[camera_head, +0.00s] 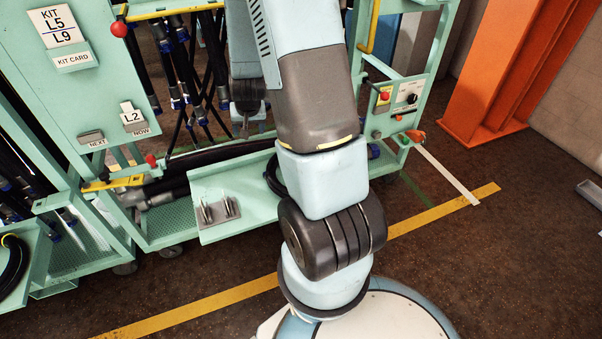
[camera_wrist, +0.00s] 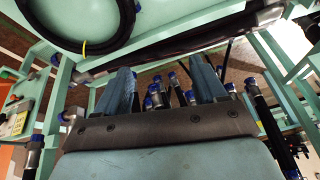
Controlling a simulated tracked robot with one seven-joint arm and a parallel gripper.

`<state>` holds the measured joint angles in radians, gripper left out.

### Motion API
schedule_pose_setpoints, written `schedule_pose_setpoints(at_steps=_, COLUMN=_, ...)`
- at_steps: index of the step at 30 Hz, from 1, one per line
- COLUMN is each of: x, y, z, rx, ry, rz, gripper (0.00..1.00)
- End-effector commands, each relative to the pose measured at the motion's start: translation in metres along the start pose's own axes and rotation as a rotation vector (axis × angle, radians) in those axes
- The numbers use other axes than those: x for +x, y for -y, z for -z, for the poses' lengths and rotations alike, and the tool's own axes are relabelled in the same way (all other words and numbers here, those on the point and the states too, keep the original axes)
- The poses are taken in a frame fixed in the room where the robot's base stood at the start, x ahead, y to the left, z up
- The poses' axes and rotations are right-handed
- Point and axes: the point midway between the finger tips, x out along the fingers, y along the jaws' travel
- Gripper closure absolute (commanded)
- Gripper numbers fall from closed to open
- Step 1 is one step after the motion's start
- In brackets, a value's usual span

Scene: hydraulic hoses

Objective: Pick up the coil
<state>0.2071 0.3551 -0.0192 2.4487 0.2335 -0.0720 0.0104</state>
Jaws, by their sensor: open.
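A black hose coil (camera_wrist: 110,42) with a yellow tie lies on a pale green tray (camera_wrist: 160,14) at the top left of the wrist view. Its upper part is cut off by the frame edge. In the head view only a dark edge of the coil (camera_head: 272,178) shows on the tray (camera_head: 240,208), beside my arm, which hides the rest. My gripper (camera_wrist: 163,82) is open and empty. Its two blue-grey fingers point towards the tray, and the coil is beyond their tips, apart from them.
A green hose rack (camera_head: 65,100) with hanging hoses (camera_head: 180,85) stands around the tray. Thick black hoses (camera_head: 215,160) lie behind the tray. Another coil (camera_head: 14,262) sits at the far left. An orange post (camera_head: 505,70) stands at right. The floor (camera_head: 480,260) in front is clear.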

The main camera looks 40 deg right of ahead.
Motion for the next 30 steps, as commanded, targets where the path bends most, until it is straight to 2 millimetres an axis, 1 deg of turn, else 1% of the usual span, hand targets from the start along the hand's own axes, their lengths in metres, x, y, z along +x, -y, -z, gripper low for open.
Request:
schedule_pose_setpoints(at_steps=1, x=0.018, y=-0.007, z=-0.006, rx=0.014, ry=0.009, rz=-0.016, gripper=0.3)
schedule_pose_setpoints(at_steps=3, x=0.039, y=-0.017, z=-0.012, rx=0.033, ry=0.01, rz=-0.035, gripper=0.3)
schedule_pose_setpoints(at_steps=6, x=0.066, y=-0.03, z=-0.021, rx=0.056, ry=0.011, rz=-0.063, gripper=0.3)
schedule_pose_setpoints(at_steps=9, x=0.087, y=-0.041, z=-0.03, rx=0.075, ry=0.009, rz=-0.086, gripper=0.3)
schedule_pose_setpoints(at_steps=12, x=0.102, y=-0.05, z=-0.038, rx=0.089, ry=0.008, rz=-0.105, gripper=0.3)
schedule_pose_setpoints(at_steps=16, x=0.113, y=-0.057, z=-0.043, rx=0.098, ry=0.006, rz=-0.119, gripper=0.3)
schedule_pose_setpoints(at_steps=20, x=0.122, y=-0.06, z=-0.045, rx=0.101, ry=0.005, rz=-0.123, gripper=0.3)
schedule_pose_setpoints(at_steps=23, x=0.132, y=-0.061, z=-0.045, rx=0.101, ry=0.006, rz=-0.124, gripper=0.3)
schedule_pose_setpoints(at_steps=30, x=0.163, y=-0.066, z=-0.045, rx=0.101, ry=0.007, rz=-0.124, gripper=0.3)
